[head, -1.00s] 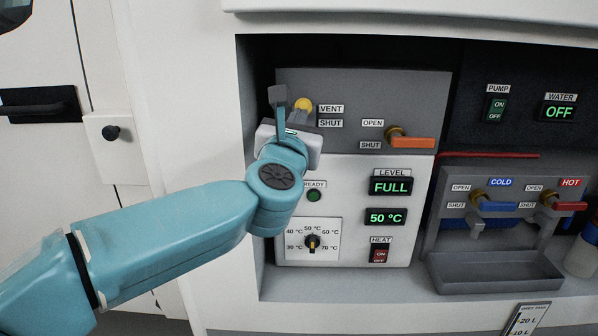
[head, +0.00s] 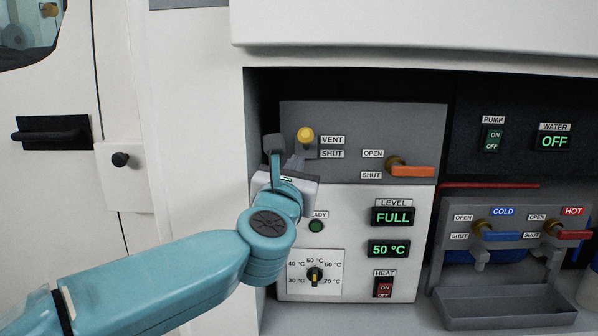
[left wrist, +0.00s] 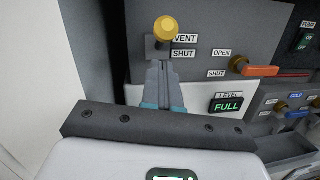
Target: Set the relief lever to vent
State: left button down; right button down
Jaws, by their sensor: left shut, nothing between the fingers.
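The relief lever with its yellow knob (head: 306,135) is on the grey panel at the upper left of the bay. The knob is level with the VENT label (head: 332,140), above the SHUT label (head: 332,154). The knob also shows in the left wrist view (left wrist: 165,29), beside the VENT label. My left gripper (head: 297,162) is just below the knob, its fingers pointing at the panel. In the left wrist view the fingers (left wrist: 159,68) are together and empty, below the knob. Whether they touch the lever's stem cannot be told. My right gripper is not in view.
An orange lever (head: 412,171) is to the right on the same panel. Below are the FULL display (head: 392,217), a temperature dial (head: 314,274) and a HEAT switch (head: 383,287). Cold (head: 502,237) and hot taps stand over a grey tray (head: 505,304). The bay's left wall is close to my arm.

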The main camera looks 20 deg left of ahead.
pick_arm(q)
jog(key=s+d, duration=0.1)
jog(key=s, duration=0.9)
jog(key=shift+d+f, duration=0.25)
jog(key=shift+f, duration=0.15)
